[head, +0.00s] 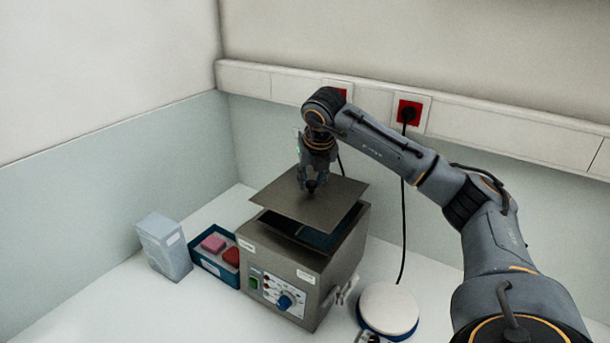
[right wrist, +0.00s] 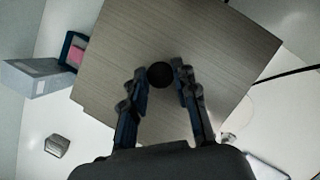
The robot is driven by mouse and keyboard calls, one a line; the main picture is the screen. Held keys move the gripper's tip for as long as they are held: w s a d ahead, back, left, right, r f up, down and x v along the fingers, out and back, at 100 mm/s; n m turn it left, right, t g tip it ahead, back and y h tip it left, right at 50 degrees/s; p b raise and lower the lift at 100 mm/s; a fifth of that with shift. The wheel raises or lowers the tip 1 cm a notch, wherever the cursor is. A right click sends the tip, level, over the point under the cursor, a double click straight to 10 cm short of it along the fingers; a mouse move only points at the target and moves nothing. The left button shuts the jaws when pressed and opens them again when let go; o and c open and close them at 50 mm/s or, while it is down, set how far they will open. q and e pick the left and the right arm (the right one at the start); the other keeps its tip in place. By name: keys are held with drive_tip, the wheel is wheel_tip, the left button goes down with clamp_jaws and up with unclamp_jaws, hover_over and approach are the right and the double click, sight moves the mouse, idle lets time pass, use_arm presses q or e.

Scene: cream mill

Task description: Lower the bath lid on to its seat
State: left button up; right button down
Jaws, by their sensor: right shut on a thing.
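The bath lid (head: 335,196) is a flat brownish metal plate with a dark round knob (right wrist: 160,75) at its middle. My right gripper (head: 311,187) is shut on the knob from above. The lid hangs above the open top of the water bath (head: 287,262), a grey metal box with a control panel. A dark gap shows between the lid and the bath's rim, widest at the right and front. In the right wrist view the lid (right wrist: 190,40) hides the bath. My left gripper is not in view.
A blue tray (head: 213,264) with pink and red items stands left of the bath, beside a pale blue-grey box (head: 164,247). A round white-topped device (head: 389,308) stands to the right. A black cable (head: 403,200) hangs from a red wall socket (head: 409,112).

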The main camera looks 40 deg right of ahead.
sight(314, 196)
drive_tip(key=shift+s+f+b, duration=0.55)
drive_tip(key=shift+s+b, duration=0.05)
drive_tip(key=shift+s, duration=0.05)
drive_tip(key=shift+f+b, duration=0.3)
drive_tip(key=shift+f, duration=0.05)
drive_tip(key=shift+a+b+x, duration=0.1)
drive_tip(key=shift+b+x, duration=0.3)
drive_tip(key=shift+x, duration=0.2)
drive_tip(key=shift+a+b+x, duration=0.15)
drive_tip(key=shift+b+x, duration=0.2)
drive_tip(key=shift+x, duration=0.3)
drive_tip(key=shift+s, duration=0.15)
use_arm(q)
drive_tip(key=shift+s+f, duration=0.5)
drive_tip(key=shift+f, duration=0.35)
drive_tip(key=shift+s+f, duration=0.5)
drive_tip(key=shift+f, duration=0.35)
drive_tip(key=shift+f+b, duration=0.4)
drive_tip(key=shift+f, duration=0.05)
use_arm(e)
drive_tip(key=shift+f, duration=0.45)
drive_tip(key=c, duration=1)
unclamp_jaws()
